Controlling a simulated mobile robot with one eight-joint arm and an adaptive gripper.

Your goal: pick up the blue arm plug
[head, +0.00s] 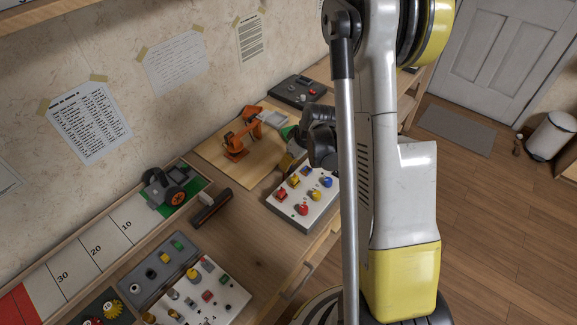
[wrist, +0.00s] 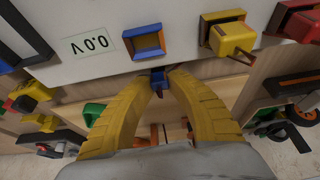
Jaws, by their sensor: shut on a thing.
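My gripper (wrist: 158,84) has curved yellow fingers, closed on a small blue piece, the blue arm plug (wrist: 158,76), at their tips in the wrist view. Most of the plug is hidden by the fingers. A blue square frame (wrist: 146,42) with a brownish inside sits on the white panel just beyond the fingertips, apart from the held piece. In the head view my gripper (head: 289,161) is at the far left of the white plug panel (head: 296,216), partly hidden by my arm; the held plug cannot be made out there.
A yellow plug (wrist: 230,38) and a red one (wrist: 298,20) sit on the panel beside the blue frame. In the head view an orange model arm (head: 237,142) stands on a wooden board behind. A second panel (head: 208,294) with several knobs lies nearer.

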